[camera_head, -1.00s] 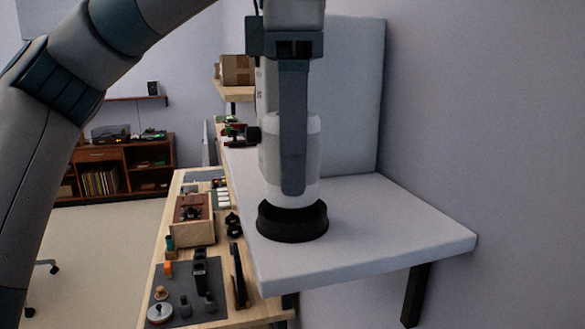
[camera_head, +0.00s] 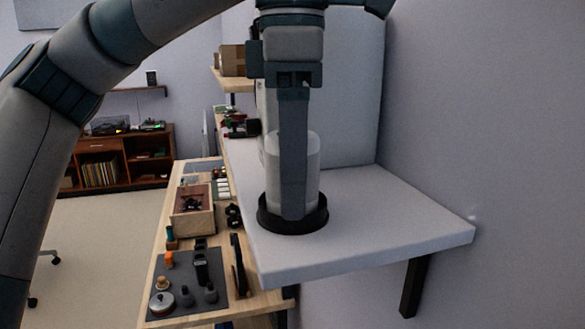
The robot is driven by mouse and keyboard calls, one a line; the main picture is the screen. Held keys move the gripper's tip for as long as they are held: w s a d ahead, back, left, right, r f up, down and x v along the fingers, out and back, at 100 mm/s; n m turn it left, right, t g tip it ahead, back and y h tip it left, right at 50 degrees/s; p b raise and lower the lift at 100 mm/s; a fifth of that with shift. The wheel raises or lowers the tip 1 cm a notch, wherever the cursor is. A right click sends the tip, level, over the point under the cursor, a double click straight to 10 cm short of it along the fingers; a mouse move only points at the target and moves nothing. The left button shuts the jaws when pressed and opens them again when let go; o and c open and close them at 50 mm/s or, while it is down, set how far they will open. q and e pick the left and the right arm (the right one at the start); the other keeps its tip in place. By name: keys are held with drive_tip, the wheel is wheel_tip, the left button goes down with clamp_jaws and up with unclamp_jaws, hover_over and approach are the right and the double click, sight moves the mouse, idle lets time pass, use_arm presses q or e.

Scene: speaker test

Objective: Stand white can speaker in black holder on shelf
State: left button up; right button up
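The white can speaker (camera_head: 313,165) is upright over the black round holder (camera_head: 318,219) on the white shelf (camera_head: 400,235). Its lower end is down inside the holder's rim, as far as I can see; whether it touches the bottom is hidden. My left gripper (camera_head: 292,200) points straight down, with a finger in front of the speaker and its tip at the holder's rim. It appears shut on the speaker, whose far side is hidden. My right gripper does not show.
A wooden workbench (camera_head: 160,262) with a dark mat (camera_head: 215,300) and several tools stands left of and below the shelf. A white upright panel (camera_head: 352,90) rises at the shelf's back. The shelf's right part is clear.

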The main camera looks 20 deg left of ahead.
use_arm(q)
drive_tip(key=shift+r, duration=0.15)
wheel_tip(320, 180, up, 12)
drive_tip(key=shift+r+p, duration=0.2)
drive_tip(key=shift+p, duration=0.3)
idle(0.4)
drive_tip(key=shift+f, duration=0.1)
idle(0.7)
